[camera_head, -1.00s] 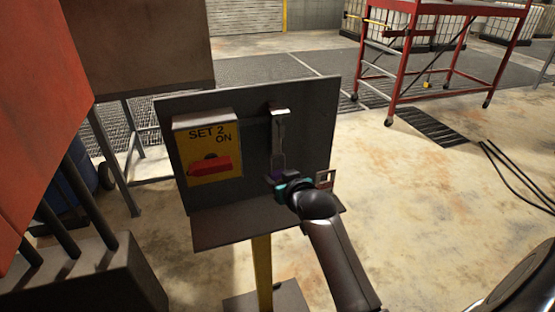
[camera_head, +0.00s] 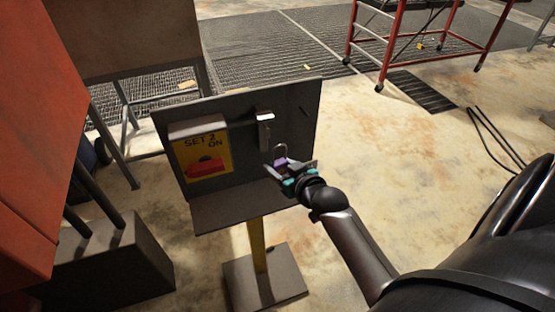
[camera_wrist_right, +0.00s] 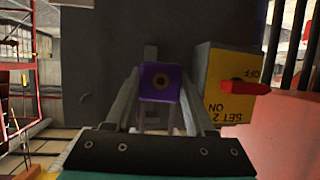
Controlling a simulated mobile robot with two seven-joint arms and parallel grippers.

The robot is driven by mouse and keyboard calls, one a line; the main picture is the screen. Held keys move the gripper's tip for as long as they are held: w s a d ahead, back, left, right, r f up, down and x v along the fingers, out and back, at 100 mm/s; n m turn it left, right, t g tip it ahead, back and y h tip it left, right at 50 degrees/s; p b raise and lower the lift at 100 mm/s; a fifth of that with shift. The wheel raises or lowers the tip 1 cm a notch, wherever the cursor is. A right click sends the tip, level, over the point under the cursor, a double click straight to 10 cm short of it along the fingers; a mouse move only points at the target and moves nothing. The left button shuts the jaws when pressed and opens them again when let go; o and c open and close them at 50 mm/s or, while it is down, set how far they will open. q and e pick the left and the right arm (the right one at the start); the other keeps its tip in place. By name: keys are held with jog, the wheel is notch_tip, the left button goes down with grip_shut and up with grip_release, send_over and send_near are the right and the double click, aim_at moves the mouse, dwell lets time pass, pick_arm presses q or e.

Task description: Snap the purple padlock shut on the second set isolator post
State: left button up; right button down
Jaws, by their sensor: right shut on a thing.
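The purple padlock (camera_head: 281,162) is held in my right gripper (camera_head: 287,174), its pale shackle loop pointing up. In the right wrist view the padlock's purple face (camera_wrist_right: 160,83), with a round keyhole, sits between the two fingers of the gripper (camera_wrist_right: 158,98). The set 2 isolator is a yellow box (camera_head: 203,156) marked "SET 2 ON" with a red handle (camera_head: 204,168). To its right on the dark panel is a pale-topped metal post or hasp (camera_head: 265,118). The padlock is below and right of it; whether the shackle touches it I cannot tell. My left gripper is not in view.
The panel (camera_head: 300,115) has a lower ledge (camera_head: 235,208) and stands on a yellow post (camera_head: 257,245) with a dark foot (camera_head: 265,280). An orange-red machine (camera_head: 40,130) is close on the left. Cables (camera_head: 490,135) lie on otherwise open floor at right.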

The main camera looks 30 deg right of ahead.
aim_at(263, 138)
jog(key=shift+w, duration=0.15)
dwell(0.4)
jog(key=shift+w+d+f+b, duration=0.1)
jog(key=shift+w+d+b, duration=0.4)
jog(key=shift+w, duration=1.15)
jog(key=shift+w+d+b, duration=0.3)
jog(key=shift+w+b, duration=0.35)
jog(key=shift+w, duration=1.05)
jog(key=shift+w+d+f+b, duration=0.1)
jog(key=shift+w+d+b, duration=0.4)
jog(key=shift+w, duration=1.25)
jog(key=shift+w, duration=0.1)
jog(key=shift+r, duration=0.15)
